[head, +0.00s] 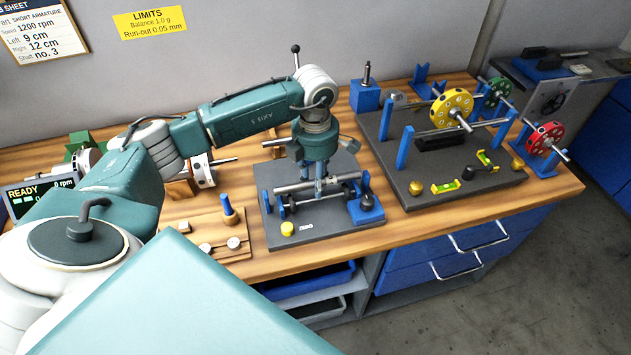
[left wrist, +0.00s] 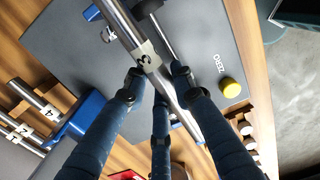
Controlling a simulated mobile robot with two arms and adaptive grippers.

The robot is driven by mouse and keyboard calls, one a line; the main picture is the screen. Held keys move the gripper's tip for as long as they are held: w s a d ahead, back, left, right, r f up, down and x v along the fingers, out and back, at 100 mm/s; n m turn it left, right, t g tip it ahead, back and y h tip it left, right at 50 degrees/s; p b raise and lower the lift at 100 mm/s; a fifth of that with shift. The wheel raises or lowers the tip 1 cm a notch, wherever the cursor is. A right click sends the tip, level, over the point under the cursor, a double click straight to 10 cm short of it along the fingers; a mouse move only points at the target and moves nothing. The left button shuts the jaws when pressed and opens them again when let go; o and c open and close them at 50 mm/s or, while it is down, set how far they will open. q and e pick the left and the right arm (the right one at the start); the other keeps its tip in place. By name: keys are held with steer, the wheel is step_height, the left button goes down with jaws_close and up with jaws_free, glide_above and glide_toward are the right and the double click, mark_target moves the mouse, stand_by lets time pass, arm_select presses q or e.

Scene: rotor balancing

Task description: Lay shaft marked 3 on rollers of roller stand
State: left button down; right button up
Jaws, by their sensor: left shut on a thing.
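The shaft marked 3 (head: 292,187) is a grey metal rod with a white tag reading 3 (left wrist: 147,57) in the left wrist view. My left gripper (head: 326,190) reaches down from above and is shut on this shaft. The shaft lies roughly level over the roller stand (head: 279,240), a dark grey plate with dark rollers and blue parts. I cannot tell whether the shaft touches the rollers. In the left wrist view the gripper fingers (left wrist: 158,82) close around the shaft near its tag. My right gripper is not in view.
On the stand are a yellow button (head: 287,228) beside the word ZERO and a blue block (head: 366,212) with a black knob. A wooden board (head: 180,230) lies to the left. A second grey plate (head: 400,178) with blue posts and a yellow rotor (head: 452,107) stands right.

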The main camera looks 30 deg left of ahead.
arm_select(q)
steer(key=shift+w+f, duration=0.1)
steer(key=shift+f, duration=0.1)
stand_by(0.6)
steer(key=shift+f+b, duration=0.5)
steer(key=shift+b, duration=0.15)
steer(key=c, duration=1.4)
jaws_free()
steer(key=shift+f, duration=0.1)
steer(key=shift+c, duration=0.2)
steer(key=shift+r+p, duration=0.5)
steer(key=shift+r, duration=0.25)
step_height(320, 180, up, 8)
steer(key=p, duration=0.4)
steer(key=shift+f+p, duration=0.1)
steer(key=shift+p, duration=0.2)
